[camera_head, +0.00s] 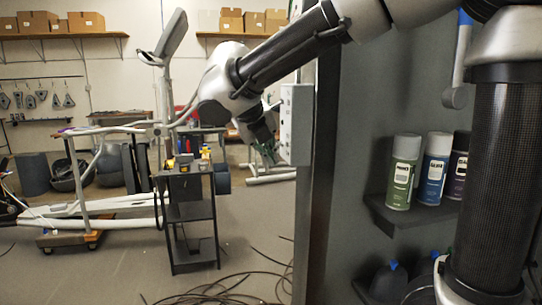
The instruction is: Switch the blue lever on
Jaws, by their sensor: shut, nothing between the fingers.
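A light grey box (299,125) is mounted on the left side of a dark upright panel. My gripper (269,155) is at the box's left edge, low on it, pointing down and right. It is shut and nothing shows between the fingers. I cannot tell whether it touches the box. No blue lever shows clearly on the box; its face away from me is hidden. A grey bar with a blue top (464,18) shows at the upper right, partly behind my arm; I cannot tell whether it is a lever.
Several spray cans, one green (402,172) and one blue (433,170), stand on a dark shelf (410,219) at right. A small black cart (190,212) with tools stands left of my gripper, before an elliptical machine (110,216). Black cables (225,290) lie on the floor.

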